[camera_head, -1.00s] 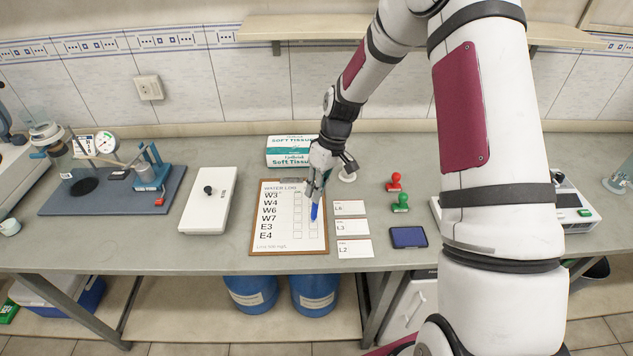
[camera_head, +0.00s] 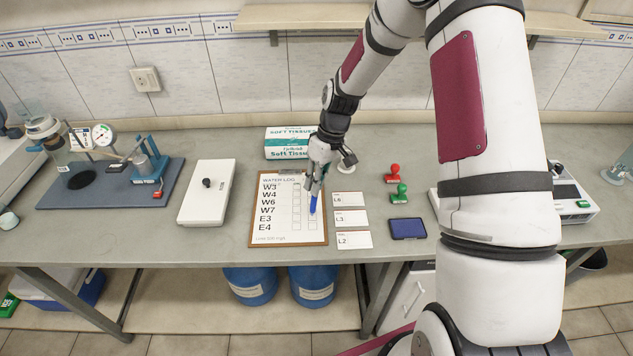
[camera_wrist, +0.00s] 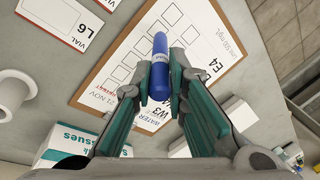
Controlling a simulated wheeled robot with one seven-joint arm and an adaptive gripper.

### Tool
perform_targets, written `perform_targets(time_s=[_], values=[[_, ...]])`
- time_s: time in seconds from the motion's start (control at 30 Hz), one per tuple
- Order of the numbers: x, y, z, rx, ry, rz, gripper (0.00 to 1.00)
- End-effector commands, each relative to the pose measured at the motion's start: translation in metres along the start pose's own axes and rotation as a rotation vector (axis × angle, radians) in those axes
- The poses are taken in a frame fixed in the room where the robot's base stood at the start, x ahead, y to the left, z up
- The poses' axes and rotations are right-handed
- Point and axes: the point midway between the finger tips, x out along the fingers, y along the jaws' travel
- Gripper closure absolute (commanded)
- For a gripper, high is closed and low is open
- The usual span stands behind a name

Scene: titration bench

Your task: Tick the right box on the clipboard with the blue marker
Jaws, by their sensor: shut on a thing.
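The clipboard (camera_head: 266,240) lies flat on the bench, with a paper headed "WATER LOG" and rows W3, W4, W6, W7, E3 and E4, each with small boxes at the right. My gripper (camera_head: 315,188) is over the right part of the sheet, shut on the blue marker (camera_head: 313,204). The marker points down, its lower end near the right column of boxes. In the wrist view the marker (camera_wrist: 160,62) sits between the two green-padded fingers (camera_wrist: 162,88), over the clipboard (camera_wrist: 115,55). Whether its tip touches the paper cannot be told. My fingers hide some upper boxes.
Cards L6 (camera_head: 348,199), L3 (camera_head: 350,217) and L2 (camera_head: 354,240) lie right of the clipboard. A red stamp (camera_head: 394,174), a green stamp (camera_head: 400,194) and a blue ink pad (camera_head: 408,229) are farther right. A tissue box (camera_head: 287,143) stands behind; a white case (camera_head: 207,200) lies left.

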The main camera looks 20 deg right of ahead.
Motion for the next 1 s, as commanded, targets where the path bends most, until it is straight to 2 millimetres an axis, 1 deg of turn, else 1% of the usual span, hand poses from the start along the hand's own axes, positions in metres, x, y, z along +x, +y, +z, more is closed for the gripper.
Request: perform_targets(time_s=[1.0], values=[[0.0096, 0.0024, 0.0009, 0.000, 0.000, 0.000, 1.00]])
